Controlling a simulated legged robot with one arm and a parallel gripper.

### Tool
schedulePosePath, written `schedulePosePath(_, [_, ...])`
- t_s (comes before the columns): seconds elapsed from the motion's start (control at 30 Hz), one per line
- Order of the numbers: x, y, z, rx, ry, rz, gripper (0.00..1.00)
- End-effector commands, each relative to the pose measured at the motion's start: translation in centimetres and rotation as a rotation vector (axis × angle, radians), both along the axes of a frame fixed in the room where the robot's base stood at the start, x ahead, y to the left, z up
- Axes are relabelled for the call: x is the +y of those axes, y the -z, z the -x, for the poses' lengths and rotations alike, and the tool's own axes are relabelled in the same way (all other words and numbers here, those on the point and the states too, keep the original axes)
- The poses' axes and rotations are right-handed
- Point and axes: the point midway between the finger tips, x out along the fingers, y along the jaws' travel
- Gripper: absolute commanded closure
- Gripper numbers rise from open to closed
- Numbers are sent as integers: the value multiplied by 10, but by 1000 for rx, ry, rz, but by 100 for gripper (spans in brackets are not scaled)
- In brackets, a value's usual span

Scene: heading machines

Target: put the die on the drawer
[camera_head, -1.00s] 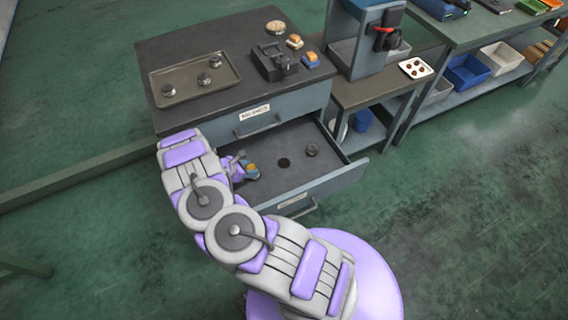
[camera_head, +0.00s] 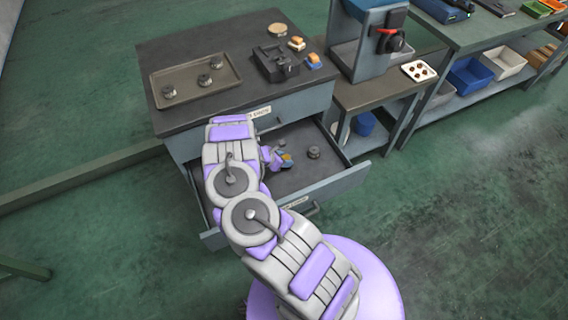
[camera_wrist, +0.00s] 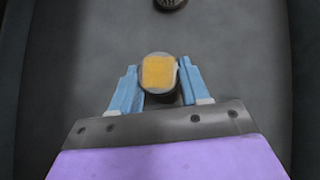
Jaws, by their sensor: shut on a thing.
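My gripper (camera_head: 285,159) is over the open drawer (camera_head: 345,181) of the grey cabinet. In the wrist view, its blue fingers (camera_wrist: 158,80) are shut on a round grey piece with a yellow square top, which I take for the die (camera_wrist: 158,71). A dark round shape shows just below the die; I cannot tell whether it is the die's side, a shadow or the dark spot on the drawer floor. I also cannot tell whether the die touches the floor. A small dark round part (camera_head: 314,152) sits in the drawer right of my gripper, also at the wrist view's top edge (camera_wrist: 170,3).
A bench with a machine (camera_head: 367,45) stands to the right. The drawer's right side has bare floor.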

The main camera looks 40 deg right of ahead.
Motion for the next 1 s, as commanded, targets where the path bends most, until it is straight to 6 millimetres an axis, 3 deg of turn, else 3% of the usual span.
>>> schedulePosePath(0.2, [-2,29,0,1,-1,-2,100])
schedulePosePath(0.5, [-2,29,0,0,0,-3,100])
schedulePosePath(0.53, [-1,29,0,1,1,-3,52])
schedulePosePath(0.77, [0,29,0,1,1,-2,30])
schedulePosePath(1.0, [-1,29,0,1,1,-3,29])
